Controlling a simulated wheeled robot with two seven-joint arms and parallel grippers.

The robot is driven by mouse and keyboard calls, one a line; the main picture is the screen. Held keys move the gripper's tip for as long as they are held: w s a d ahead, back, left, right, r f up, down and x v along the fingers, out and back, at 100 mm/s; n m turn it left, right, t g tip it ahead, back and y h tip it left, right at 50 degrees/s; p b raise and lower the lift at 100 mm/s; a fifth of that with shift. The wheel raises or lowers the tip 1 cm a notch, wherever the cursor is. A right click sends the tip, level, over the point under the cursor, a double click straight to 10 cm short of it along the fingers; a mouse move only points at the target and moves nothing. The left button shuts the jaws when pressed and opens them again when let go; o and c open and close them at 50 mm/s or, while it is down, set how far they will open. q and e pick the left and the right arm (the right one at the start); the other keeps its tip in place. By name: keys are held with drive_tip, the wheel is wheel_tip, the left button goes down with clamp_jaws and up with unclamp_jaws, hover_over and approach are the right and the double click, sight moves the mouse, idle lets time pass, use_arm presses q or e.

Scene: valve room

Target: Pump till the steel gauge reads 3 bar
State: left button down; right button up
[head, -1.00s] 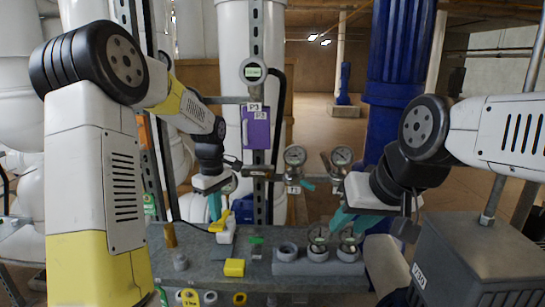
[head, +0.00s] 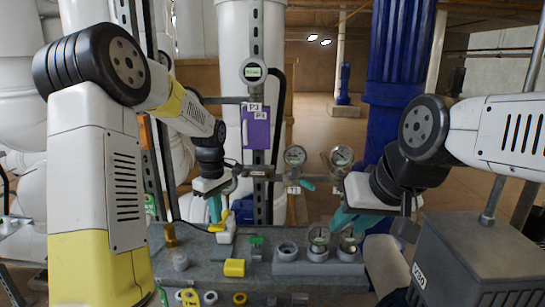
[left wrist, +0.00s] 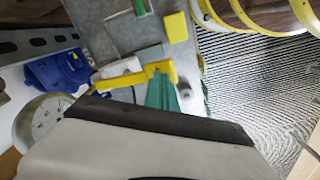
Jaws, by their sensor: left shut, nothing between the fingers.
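A small white hand pump (head: 226,236) with a yellow lever (head: 219,222) stands on the grey bench; the lever also shows in the left wrist view (left wrist: 140,76). My left gripper (head: 215,209) has its teal fingers shut and empty, right beside the lever; they also show in the left wrist view (left wrist: 162,93). Two round steel-coloured dial gauges, one left (head: 294,156) and one right (head: 341,156), sit on the pipework behind; their readings are too small to tell. My right gripper (head: 350,222) appears open, its teal fingers above the gauges in a grey holder.
The grey holder (head: 290,268) carries round gauges (head: 318,240) at the bench's right. A yellow block (head: 234,267) and a brass fitting (head: 170,235) lie on the bench. A grey box (head: 475,250) stands front right.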

use_arm(q)
drive_tip(key=shift+f, duration=2.1)
drive_tip(key=shift+r, duration=2.55)
drive_tip(key=shift+f, duration=2.6)
drive_tip(key=shift+r, duration=2.6)
